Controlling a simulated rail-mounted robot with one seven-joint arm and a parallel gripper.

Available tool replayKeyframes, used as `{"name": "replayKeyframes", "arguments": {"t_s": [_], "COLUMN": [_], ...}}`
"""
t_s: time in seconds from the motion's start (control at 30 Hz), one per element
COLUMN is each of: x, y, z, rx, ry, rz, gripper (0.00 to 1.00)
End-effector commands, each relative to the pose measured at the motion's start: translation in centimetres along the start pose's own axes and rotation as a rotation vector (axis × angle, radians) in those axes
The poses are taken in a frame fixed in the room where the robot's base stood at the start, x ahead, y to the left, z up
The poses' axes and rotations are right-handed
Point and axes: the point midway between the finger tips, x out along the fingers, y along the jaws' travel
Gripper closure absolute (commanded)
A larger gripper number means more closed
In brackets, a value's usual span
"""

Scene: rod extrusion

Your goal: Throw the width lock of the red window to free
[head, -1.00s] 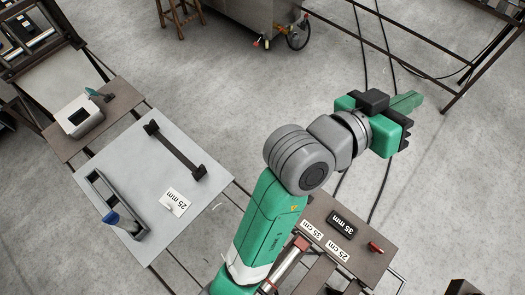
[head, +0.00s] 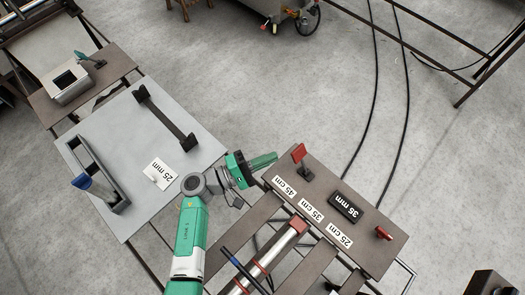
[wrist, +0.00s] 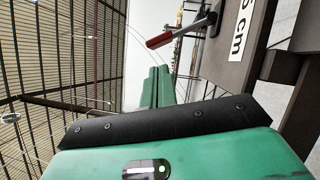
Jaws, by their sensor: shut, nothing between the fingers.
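A red-handled lever (head: 299,153) stands on a dark post at the upper left corner of a brown plate (head: 375,255). It also shows in the wrist view (wrist: 174,36), up and right of my gripper (wrist: 158,80). A second small red handle (head: 383,233) sits at the plate's right end. I cannot tell which one is the width lock, and no window is clearly identified. In the head view my gripper (head: 264,160) is shut and empty, its green fingers pointing right, just left of the red-handled lever and apart from it.
Labels for 45 cm (head: 284,186), 35 cm (head: 311,210) and 25 cm (head: 340,235) line the plate, beside a black 35 mm block (head: 345,207). A pale table (head: 140,215) with a blue-handled frame (head: 105,180) and a dark bar (head: 165,118) stands left. Open floor lies beyond.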

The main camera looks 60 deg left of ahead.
Motion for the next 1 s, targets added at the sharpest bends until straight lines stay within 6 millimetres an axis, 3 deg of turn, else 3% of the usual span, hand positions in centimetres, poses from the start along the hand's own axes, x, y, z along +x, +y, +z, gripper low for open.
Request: {"name": "replayKeyframes", "arguments": {"t_s": [0.2, 0.33, 1.0], "x": [3.8, 5.0, 5.7], "y": [0.0, 0.1, 0.2], "z": [0.1, 0.0, 0.5], "rx": [0.0, 0.001, 0.05], "ry": [-0.002, -0.001, -0.002], "rz": [0.0, 0.0, -0.023], "gripper": [1.0, 1.0, 1.0]}}
